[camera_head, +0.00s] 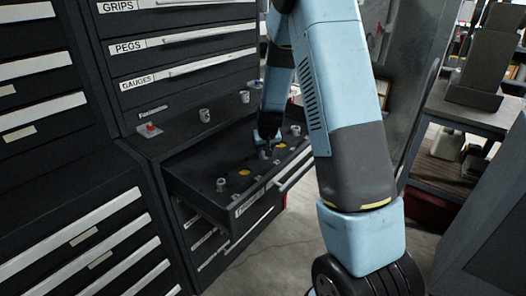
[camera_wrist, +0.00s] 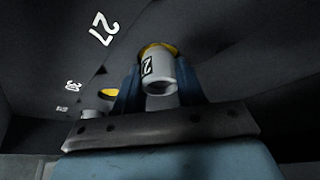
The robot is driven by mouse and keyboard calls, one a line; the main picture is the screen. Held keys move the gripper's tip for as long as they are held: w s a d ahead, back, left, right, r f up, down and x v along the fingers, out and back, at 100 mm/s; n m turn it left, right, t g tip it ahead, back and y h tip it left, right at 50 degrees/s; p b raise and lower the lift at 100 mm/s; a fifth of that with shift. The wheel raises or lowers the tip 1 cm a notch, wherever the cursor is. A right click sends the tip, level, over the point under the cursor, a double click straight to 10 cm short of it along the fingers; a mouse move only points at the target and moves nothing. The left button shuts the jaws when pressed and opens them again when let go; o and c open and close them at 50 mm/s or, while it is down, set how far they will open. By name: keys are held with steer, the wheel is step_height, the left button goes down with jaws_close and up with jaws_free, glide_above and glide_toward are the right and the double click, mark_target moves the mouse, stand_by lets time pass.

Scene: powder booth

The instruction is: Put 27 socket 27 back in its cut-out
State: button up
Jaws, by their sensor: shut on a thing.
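A grey socket (camera_wrist: 160,75) with a partly visible number label sits between the two blue fingers of my gripper (camera_wrist: 160,92), which is shut on it. In the head view my gripper (camera_head: 267,148) is low over the open drawer (camera_head: 200,182). Yellow shows just behind the socket's far edge in the wrist view. Whether the socket is in a cut-out or above it I cannot tell. A white "27" (camera_wrist: 103,29) is printed on the dark drawer liner, left of the socket.
Other sockets stand in the drawer, one at its near left (camera_head: 221,185). Bare yellow cut-outs show, one left of my gripper (camera_head: 245,172). Sockets (camera_head: 205,115) and a red-based item (camera_head: 149,130) stand on the cabinet ledge behind. Shut drawers rise above.

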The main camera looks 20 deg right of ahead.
steer(key=shift+s+f, duration=0.4)
steer(key=shift+f, duration=0.15)
steer(key=o, duration=1.1)
steer(key=shift+o, duration=0.6)
steer(key=w+v, duration=0.1)
steer(key=v, duration=1.3)
steer(key=shift+r, duration=0.45)
steer(key=s+r+y, duration=0.1)
steer(key=s+r, duration=1.2)
steer(key=s, duration=0.2)
steer(key=s+r, duration=0.2)
steer(key=s, duration=0.6)
steer(key=s+r+t, duration=0.1)
steer(key=s+r, duration=0.1)
steer(key=s, duration=0.6)
steer(key=shift+s+a+r+h, duration=0.2)
steer(key=shift+s+r+h, duration=0.15)
steer(key=shift+h, duration=0.05)
